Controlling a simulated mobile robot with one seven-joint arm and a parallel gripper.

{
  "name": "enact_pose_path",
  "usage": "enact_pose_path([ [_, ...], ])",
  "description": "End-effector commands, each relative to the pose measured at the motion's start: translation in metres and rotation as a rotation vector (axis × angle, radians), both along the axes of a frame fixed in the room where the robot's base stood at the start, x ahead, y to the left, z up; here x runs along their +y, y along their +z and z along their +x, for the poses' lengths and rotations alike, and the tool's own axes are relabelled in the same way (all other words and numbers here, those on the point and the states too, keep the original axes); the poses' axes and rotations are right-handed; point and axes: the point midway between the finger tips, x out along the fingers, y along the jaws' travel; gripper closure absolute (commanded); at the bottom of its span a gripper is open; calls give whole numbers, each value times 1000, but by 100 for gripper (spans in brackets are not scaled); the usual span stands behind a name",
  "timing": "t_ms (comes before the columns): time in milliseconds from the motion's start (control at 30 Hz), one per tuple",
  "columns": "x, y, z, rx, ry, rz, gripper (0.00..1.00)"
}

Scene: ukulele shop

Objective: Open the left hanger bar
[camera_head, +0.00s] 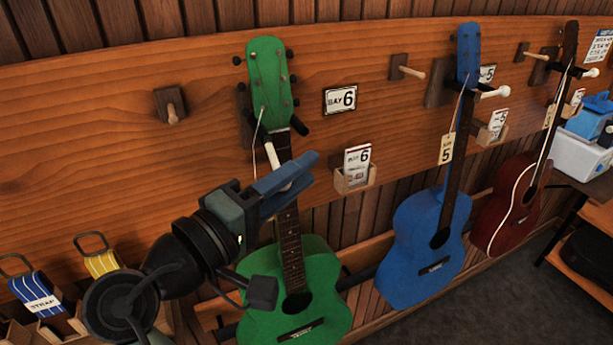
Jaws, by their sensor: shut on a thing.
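A green ukulele (288,280) hangs by its headstock on the wooden wall rail at the left. A pale hanger bar (272,154) shows in front of its neck, just below the headstock. My gripper (287,174) is in front of the neck, its blue-grey fingers closed around the pale bar. The fingers hide part of the bar and the neck. A dark hanger prong (299,126) shows at the right of the headstock.
A blue ukulele (428,240) and a dark red one (508,210) hang to the right. A card box (355,178) and a "BAY 6" sign (340,98) are right of the green headstock. Strap packs (40,300) stand at lower left. A bare peg (171,106) is at upper left.

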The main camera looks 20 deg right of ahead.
Motion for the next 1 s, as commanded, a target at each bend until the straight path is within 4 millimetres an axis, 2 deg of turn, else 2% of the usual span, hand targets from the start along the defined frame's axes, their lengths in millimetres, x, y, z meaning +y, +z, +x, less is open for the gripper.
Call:
enact_pose_path([
  [67, 0, 0, -4, -2, -45, 3, 100],
  [733, 8, 2, -4, -2, -34, -2, 100],
  [767, 8, 2, -4, -2, -33, -2, 98],
  [1000, 8, 1, -3, 0, -31, -1, 55],
])
